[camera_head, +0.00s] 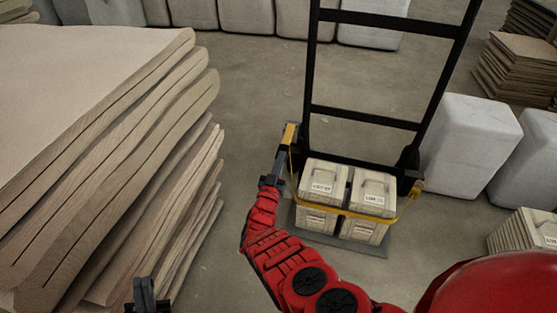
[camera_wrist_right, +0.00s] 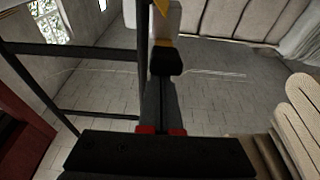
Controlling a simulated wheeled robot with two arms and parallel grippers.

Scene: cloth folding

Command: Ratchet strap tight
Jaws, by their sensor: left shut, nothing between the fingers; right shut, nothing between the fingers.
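A yellow strap (camera_head: 347,212) runs around pale ribbed boxes (camera_head: 322,182) stacked on a black hand truck (camera_head: 366,117). A small yellow-orange piece (camera_head: 290,134), probably part of the ratchet, stands at the hand truck's left upright. My right gripper (camera_head: 281,158) is shut beside the boxes' left side, just below that piece; whether they touch is unclear. In the right wrist view, its dark fingers (camera_wrist_right: 166,66) are together, with a yellow bit (camera_wrist_right: 163,42) just beyond the tips. My left gripper (camera_head: 147,291) is shut and empty at the bottom edge, away from the strap.
A tall stack of tan sheets (camera_head: 90,150) fills the left. White wrapped blocks (camera_head: 472,145) stand right of the hand truck, with more along the back. Another pale box (camera_head: 525,236) is at the right edge. Floor is clear between the stack and the hand truck.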

